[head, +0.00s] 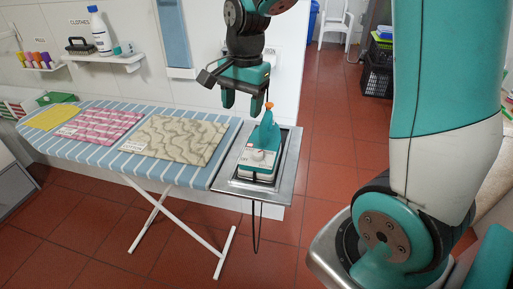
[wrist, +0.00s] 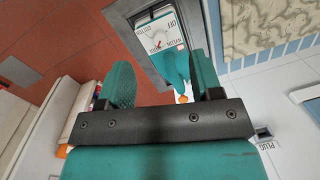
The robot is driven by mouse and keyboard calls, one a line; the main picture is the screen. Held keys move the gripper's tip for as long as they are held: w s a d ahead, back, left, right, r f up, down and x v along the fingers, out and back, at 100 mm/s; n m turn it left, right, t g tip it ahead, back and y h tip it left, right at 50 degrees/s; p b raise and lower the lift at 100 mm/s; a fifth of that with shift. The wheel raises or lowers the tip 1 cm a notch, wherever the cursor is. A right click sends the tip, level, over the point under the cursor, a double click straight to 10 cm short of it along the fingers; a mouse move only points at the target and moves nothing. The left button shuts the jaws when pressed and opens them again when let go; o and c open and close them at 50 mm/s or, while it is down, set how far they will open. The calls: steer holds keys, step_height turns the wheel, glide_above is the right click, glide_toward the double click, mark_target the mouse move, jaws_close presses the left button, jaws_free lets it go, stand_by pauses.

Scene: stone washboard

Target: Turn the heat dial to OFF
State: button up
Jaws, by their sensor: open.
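The teal iron (head: 267,135) rests on a metal tray (head: 288,160) at the right end of the ironing board. Its pale heat dial (head: 258,156) is on the side facing the camera. In the wrist view the dial (wrist: 157,42) shows near the top, between my fingers, on a white label panel (wrist: 165,28) with OFF and fabric words. A red mark shows on it, but which setting it points at is hard to tell. My gripper (head: 243,104) is open and empty, above and left of the iron, apart from the dial; it also fills the wrist view (wrist: 163,72).
The striped ironing board (head: 120,158) carries folded yellow, pink and beige cloths (head: 175,139). Wall shelves (head: 105,57) hold a bottle and a brush. A wall stands close behind the iron. Red floor lies open to the right, with dark crates (head: 377,75) farther back.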

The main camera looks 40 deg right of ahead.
steer(key=w+d+f+m, duration=0.2)
steer(key=w+d+m, duration=0.1)
steer(key=d+m, duration=0.3)
steer(key=p, duration=0.2)
glide_toward(257, 153)
steer(key=shift+h, duration=0.4)
steer(key=f, duration=0.9)
steer(key=shift+w+a+f, duration=0.2)
steer(key=shift+w+a, duration=0.05)
steer(key=shift+a, duration=0.05)
steer(key=shift+c, duration=0.3)
steer(key=c, duration=0.9)
steer(key=shift+o, duration=0.2)
